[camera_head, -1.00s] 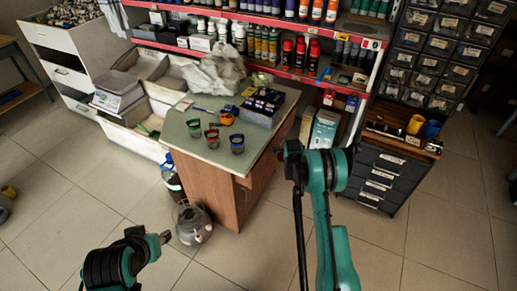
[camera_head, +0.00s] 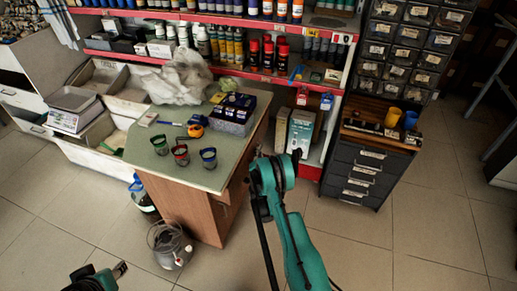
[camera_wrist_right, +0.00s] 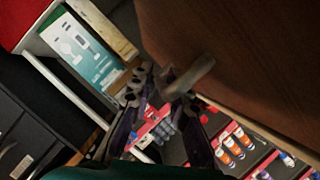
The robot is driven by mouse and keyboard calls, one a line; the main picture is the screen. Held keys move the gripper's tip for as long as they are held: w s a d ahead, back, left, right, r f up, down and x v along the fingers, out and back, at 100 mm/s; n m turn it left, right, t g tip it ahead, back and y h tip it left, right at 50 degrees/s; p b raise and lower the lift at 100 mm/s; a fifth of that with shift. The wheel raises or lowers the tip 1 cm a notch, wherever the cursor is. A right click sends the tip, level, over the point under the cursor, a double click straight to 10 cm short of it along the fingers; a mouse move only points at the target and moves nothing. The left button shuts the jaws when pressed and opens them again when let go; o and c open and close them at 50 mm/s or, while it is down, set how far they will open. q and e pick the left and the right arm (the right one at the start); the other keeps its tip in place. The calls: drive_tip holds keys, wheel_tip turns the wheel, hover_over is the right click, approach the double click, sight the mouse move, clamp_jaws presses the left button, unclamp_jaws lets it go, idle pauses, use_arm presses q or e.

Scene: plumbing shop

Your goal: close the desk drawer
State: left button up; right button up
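The desk (camera_head: 195,205) has a green top and brown wooden sides. In the right wrist view a brown wooden panel (camera_wrist_right: 255,50), apparently the drawer front, fills the upper right, with a grey handle (camera_wrist_right: 192,76) on it. How far the drawer stands out cannot be told; my right arm covers part of that side in the head view. My right gripper (camera_wrist_right: 160,88) has its fingers apart, with the handle close to their tips; contact is unclear. My left gripper (camera_head: 120,270) is low at the left of the head view, away from the desk, its opening too small to judge.
Cups (camera_head: 180,154), a dark box (camera_head: 233,112) and a plastic bag (camera_head: 180,78) are on the desk. A dark drawer cabinet (camera_head: 365,172) stands at right.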

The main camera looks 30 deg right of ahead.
sight(252, 152)
drive_tip(key=shift+w+d, duration=0.1)
drive_tip(key=shift+w, duration=0.1)
drive_tip(key=shift+s, duration=0.1)
clamp_jaws()
drive_tip(key=shift+w+a, duration=1.15)
drive_tip(key=shift+w, duration=0.2)
unclamp_jaws()
